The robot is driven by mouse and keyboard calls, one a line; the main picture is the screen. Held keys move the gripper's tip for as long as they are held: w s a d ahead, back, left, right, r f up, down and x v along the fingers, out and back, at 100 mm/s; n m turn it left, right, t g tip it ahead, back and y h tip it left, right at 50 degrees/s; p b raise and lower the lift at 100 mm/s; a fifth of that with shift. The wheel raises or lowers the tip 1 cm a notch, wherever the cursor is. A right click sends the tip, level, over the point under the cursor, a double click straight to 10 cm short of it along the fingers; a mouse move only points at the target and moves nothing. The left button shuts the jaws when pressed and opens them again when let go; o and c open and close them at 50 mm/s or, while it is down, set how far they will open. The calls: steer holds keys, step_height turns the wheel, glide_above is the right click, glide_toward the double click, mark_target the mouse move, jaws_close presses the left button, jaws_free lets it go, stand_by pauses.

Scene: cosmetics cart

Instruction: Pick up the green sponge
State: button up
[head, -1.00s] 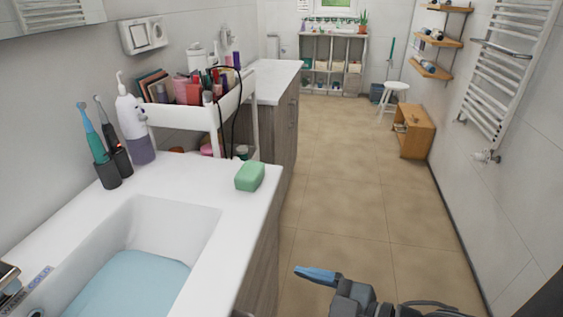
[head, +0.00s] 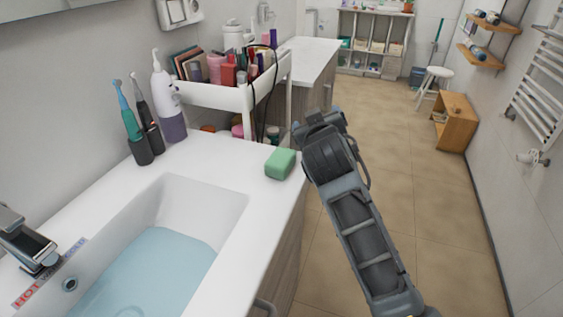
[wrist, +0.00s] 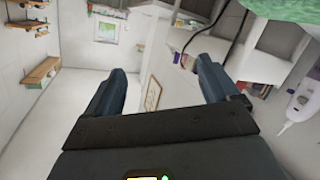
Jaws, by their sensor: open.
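The green sponge (head: 280,163) lies on the white counter near its right front corner, beyond the sink. A green surface (wrist: 280,10) at the top right of the wrist view looks like the same sponge, cut off by the frame edge. My gripper (head: 318,118) is raised just right of the counter edge, to the right of the sponge and apart from it. In the wrist view my gripper (wrist: 160,68) shows two blue fingers spread wide with nothing between them. In the head view the fingers are partly hidden by my wrist.
A white cart (head: 235,96) with cosmetics stands behind the counter. A soap dispenser (head: 168,98) and toothbrushes (head: 132,120) stand left of the sponge. The sink (head: 205,205) holds water. The floor (head: 420,200) on the right is clear.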

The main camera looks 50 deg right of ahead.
steer(key=w+d+r+m+g, duration=0.1)
steer(key=d+m+g, duration=0.1)
steer(key=m+g, duration=0.1)
steer(key=m+g+y, duration=0.5)
steer(key=m+y, duration=0.1)
steer(key=y, duration=0.2)
glide_above(280, 157)
steer(key=s+a, duration=0.1)
steer(key=a, duration=0.1)
steer(key=f, duration=0.2)
steer(key=shift+s+d+f, duration=0.2)
steer(key=shift+d+f, duration=0.05)
steer(key=shift+f, duration=0.1)
steer(key=shift+a+f, duration=0.1)
steer(key=shift+f, duration=0.1)
steer(key=shift+w+a+p+x, duration=0.15)
steer(key=shift+p+x, duration=0.15)
steer(key=shift+x, duration=1.55)
steer(key=shift+w+a+p+x, duration=0.15)
steer(key=shift+p+x, duration=0.1)
steer(key=shift+x, duration=1.6)
steer(key=shift+f, duration=0.1)
steer(key=c, duration=1)
